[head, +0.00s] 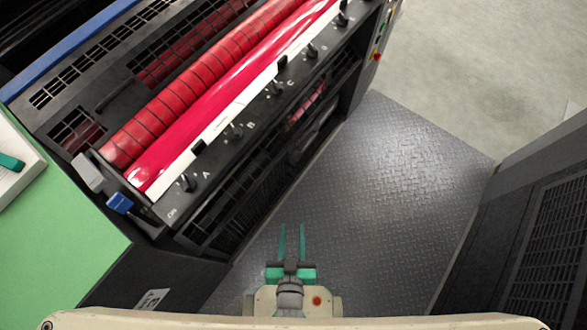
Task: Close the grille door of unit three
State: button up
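The ink unit fills the upper left, with a red segmented roller (200,98) and a glossy red ink roller (215,110) exposed. A plate with the figure 3 (152,300) is on its dark side. A black slotted grille panel (95,75) lies back behind the rollers. Another dark grille (225,212) is below the lettered knob bar. I cannot tell for certain which is the door. My gripper (292,227) is at the lower middle, over the floor plate, its two teal fingers apart with nothing between them. It is apart from the unit.
The steel tread-plate floor (390,180) right of the gripper is clear. A dark cabinet with a vented face (550,245) stands at the right. Knobs (188,182) and a blue clip (120,203) stick out along the unit's front. A green surface (60,235) is at the left.

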jog(key=w+f+g, duration=0.2)
jog(key=w+f, duration=0.5)
jog(key=f, duration=0.4)
jog(key=n+g+y, duration=0.2)
jog(key=n+g, duration=0.2)
jog(key=g, duration=0.3)
send_near(295, 171)
jog(key=f, duration=0.1)
jog(key=x, duration=1.1)
jog(key=shift+w+r, duration=0.1)
jog(key=shift+w, duration=0.15)
grip_shut()
